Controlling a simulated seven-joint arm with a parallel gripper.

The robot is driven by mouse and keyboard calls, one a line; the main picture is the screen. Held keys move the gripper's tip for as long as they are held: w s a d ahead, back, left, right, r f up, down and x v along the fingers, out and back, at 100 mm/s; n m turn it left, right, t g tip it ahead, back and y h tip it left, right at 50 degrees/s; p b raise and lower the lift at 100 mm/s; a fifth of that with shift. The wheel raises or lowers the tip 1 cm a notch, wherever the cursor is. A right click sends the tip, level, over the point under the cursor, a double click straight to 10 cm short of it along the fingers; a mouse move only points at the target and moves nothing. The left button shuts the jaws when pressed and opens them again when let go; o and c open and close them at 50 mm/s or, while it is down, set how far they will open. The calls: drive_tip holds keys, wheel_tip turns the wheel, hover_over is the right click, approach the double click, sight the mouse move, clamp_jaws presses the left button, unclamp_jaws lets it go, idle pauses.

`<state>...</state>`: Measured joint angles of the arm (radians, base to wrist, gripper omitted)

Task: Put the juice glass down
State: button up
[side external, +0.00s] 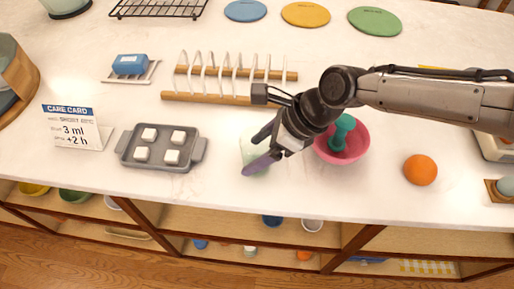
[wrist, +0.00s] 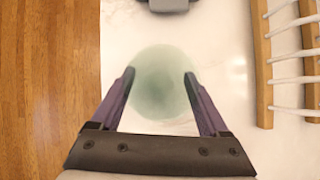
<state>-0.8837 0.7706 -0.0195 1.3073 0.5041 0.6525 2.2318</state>
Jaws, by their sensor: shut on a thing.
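The juice glass is pale green and see-through. In the wrist view the glass (wrist: 160,85) sits between the two purple fingers of my gripper (wrist: 160,88), which press on its sides. In the side external view the glass (side external: 259,168) is partly hidden behind my gripper (side external: 262,150). It is over the white counter (side external: 225,205), near the front edge, between the grey tray and the pink bowl. I cannot tell whether its base touches the counter.
A grey tray (side external: 190,160) with white cubes lies to the left. A wooden dish rack (side external: 212,98) stands behind. A pink bowl (side external: 358,146) with a teal object (side external: 342,128) and an orange (side external: 420,170) are to the right. The counter's front edge is close.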

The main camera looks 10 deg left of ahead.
drive_tip(key=shift+f, duration=0.1)
drive_tip(key=o, duration=1.4)
drive_tip(key=shift+f, duration=0.15)
drive_tip(key=shift+r, duration=0.25)
drive_tip(key=v, duration=1.2)
